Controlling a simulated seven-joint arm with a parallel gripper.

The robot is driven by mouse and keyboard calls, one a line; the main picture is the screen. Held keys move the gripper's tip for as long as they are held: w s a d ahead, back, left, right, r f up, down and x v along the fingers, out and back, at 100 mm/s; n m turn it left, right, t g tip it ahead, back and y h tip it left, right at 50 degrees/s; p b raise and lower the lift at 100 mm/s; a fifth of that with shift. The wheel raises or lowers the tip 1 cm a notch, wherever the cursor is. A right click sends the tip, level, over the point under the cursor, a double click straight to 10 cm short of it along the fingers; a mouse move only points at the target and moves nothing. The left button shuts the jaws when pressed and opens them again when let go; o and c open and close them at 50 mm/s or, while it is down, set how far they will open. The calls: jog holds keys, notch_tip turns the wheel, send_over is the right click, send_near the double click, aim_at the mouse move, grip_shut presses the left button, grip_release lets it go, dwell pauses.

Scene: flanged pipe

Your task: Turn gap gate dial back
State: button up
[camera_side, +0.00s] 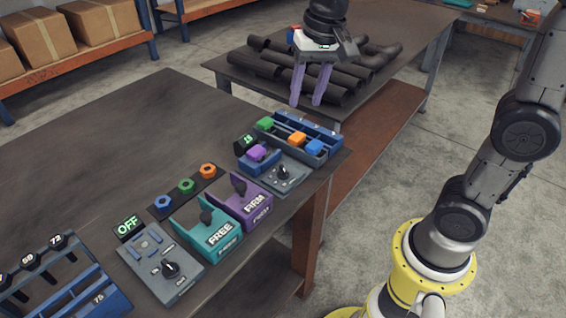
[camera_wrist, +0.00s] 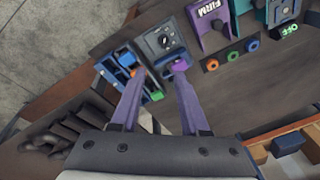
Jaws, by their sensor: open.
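A grey box (camera_side: 272,178) with a black dial (camera_side: 283,172) stands at the table's right end, beside a small display (camera_side: 248,141) with green digits that seem to read 19. A purple block (camera_side: 256,152) sits behind this dial. In the wrist view the dial (camera_wrist: 165,42) lies beyond my fingertips, with the purple block (camera_wrist: 180,65) near the right one. A second grey box with a black dial (camera_side: 170,268) has a display (camera_side: 128,225) reading OFF. No label identifies the gap gate dial. My gripper (camera_side: 306,101) is open and empty, raised above the table end, apart from both dials.
Teal FREE (camera_side: 220,234) and purple FIRM (camera_side: 256,203) holders stand between the boxes. A blue rack (camera_side: 315,135) with coloured blocks stands at the table's far corner. Dark pipes (camera_side: 290,70) lie on another table behind.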

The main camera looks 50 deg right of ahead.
jog(key=g, duration=0.2)
send_over(283, 168)
notch_tip(283, 168, down, 6)
notch_tip(283, 168, down, 15)
jog(key=shift+r, duration=0.2)
grip_shut()
